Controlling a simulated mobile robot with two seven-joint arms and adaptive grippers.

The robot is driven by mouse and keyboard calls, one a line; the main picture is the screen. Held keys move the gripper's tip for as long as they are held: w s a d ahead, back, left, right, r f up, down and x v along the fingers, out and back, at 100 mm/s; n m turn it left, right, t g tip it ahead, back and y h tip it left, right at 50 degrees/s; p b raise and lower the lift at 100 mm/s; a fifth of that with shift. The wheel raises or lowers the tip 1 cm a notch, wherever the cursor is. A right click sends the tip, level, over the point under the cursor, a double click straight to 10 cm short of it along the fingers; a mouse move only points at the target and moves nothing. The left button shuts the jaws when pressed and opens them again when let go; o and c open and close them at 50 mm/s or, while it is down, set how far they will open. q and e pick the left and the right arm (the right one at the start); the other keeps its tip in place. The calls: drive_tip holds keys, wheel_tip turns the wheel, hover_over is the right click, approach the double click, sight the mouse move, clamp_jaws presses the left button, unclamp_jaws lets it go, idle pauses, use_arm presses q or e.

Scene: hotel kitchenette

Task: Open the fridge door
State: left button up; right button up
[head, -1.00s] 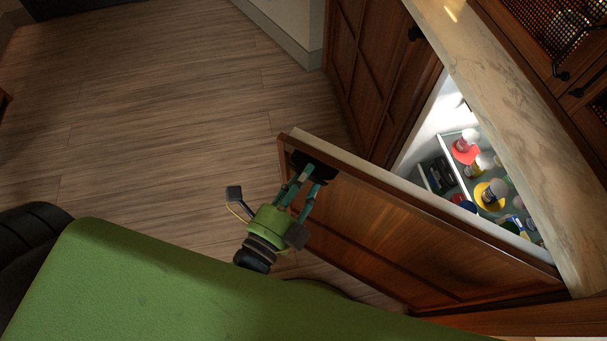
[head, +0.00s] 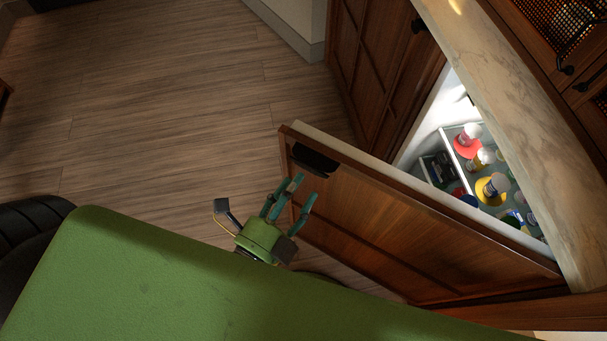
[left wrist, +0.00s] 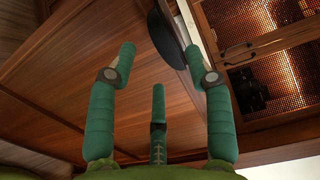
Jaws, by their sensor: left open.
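The fridge door (head: 400,215) is a brown wood panel that stands partly open, swung out from the counter. Its black handle (head: 314,159) is near the door's free top corner. In the left wrist view the handle (left wrist: 166,38) is a dark shape beyond the fingers. My left gripper (head: 300,190) is open and empty, in front of the door panel and just short of the handle, apart from it. The lit fridge interior (head: 436,140) shows behind the door. My right gripper is not in view.
Inside the fridge, several bottles and coloured items (head: 490,185) stand on a shelf. A marble counter (head: 520,110) runs above the fridge. A wooden cabinet (head: 380,75) stands beside the opening. The wood floor (head: 170,100) left of the door is clear.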

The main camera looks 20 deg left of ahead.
use_arm(q)
drive_tip(key=shift+v, duration=1.75)
